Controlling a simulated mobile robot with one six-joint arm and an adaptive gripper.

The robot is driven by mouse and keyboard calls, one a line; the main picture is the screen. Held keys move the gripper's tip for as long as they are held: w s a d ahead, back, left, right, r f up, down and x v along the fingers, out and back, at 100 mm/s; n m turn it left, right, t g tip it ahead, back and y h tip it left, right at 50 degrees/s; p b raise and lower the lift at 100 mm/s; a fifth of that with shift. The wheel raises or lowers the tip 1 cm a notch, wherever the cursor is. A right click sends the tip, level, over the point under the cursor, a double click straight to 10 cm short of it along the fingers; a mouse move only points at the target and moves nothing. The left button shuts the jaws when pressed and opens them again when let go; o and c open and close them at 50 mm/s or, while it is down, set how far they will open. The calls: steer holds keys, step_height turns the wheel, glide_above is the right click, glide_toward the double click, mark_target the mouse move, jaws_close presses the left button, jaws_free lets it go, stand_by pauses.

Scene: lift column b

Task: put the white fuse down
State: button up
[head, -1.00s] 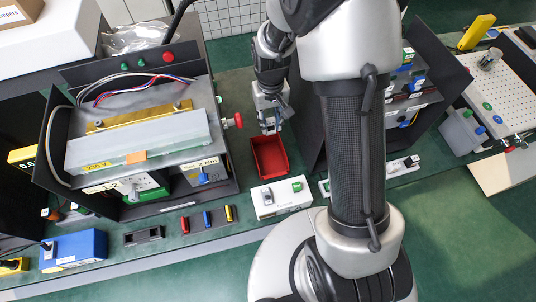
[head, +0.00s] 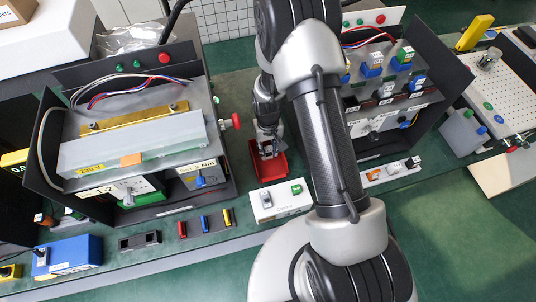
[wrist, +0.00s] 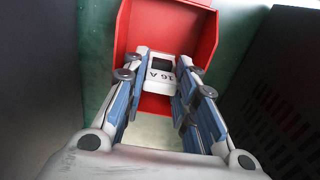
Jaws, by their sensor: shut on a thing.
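My gripper (wrist: 160,85) is shut on the white fuse (wrist: 160,76), whose face reads "16 A" in the wrist view. The fuse is between the two fingertips, over the red tray (wrist: 200,28). In the head view my gripper (head: 267,149) points down into the red tray (head: 279,171). The fuse is mostly hidden there by the fingers. I cannot tell whether it touches the tray floor. The tray looks empty apart from it.
A white box with a green button (head: 281,201) stands just in front of the tray. An open cabinet with a red knob (head: 234,121) is on the left. Another cabinet with several coloured modules (head: 388,88) is on the right. Coloured fuses (head: 205,222) lie at the front left.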

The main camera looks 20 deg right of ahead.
mark_target(268, 151)
steer(key=shift+f+b, duration=0.35)
steer(key=shift+f, duration=1.65)
steer(key=shift+f, duration=0.25)
steer(key=o, duration=1.1)
steer(key=shift+c, duration=0.2)
steer(key=shift+r, duration=0.2)
